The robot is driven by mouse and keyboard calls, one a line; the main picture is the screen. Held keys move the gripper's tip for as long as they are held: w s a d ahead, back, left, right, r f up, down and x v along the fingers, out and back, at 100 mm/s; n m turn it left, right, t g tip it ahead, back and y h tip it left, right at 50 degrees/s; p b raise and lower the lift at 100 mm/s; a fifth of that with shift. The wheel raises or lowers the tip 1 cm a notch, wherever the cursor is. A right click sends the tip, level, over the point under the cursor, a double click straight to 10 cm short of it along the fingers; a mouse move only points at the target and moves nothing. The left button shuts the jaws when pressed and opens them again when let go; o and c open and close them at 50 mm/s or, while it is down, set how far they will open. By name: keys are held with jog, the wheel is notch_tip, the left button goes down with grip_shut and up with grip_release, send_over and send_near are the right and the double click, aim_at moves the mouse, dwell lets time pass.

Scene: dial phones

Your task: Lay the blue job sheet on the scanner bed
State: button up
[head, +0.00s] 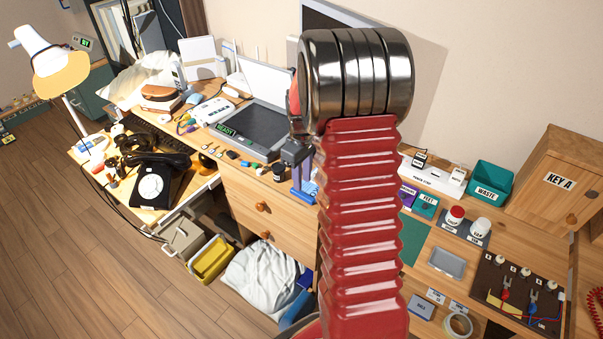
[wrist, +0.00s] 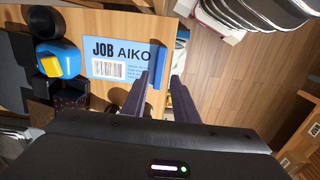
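The blue job sheet (wrist: 118,62) lies flat at the desk edge in the wrist view, with the words JOB AIKO and a barcode. A darker blue strip (wrist: 159,67) runs along its right end. My gripper (wrist: 161,78) is open, with one fingertip either side of this strip's near part. I cannot tell whether either finger touches it. In the head view, my gripper (head: 301,187) points down at the sheet (head: 312,187), partly hidden by my red arm. The scanner bed (head: 259,125) is a dark, bare panel with a READY display and a raised white lid.
Small blocks and a dark jar (head: 279,172) stand between the sheet and scanner. A dial phone (head: 152,187) is at the left. A blue and yellow object (wrist: 57,62) is beside the sheet. Beyond the desk edge is open floor (wrist: 235,85).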

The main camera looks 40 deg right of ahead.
aim_at(302, 195)
jog(key=shift+f, duration=3.1)
jog(key=shift+c, duration=0.4)
jog(key=shift+s+a+f, duration=0.1)
jog(key=shift+s, duration=0.05)
grip_shut()
jog(key=shift+a+r, duration=0.1)
jog(key=shift+r, duration=1.9)
jog(key=shift+w+d+r, duration=0.2)
jog(key=shift+r, duration=0.5)
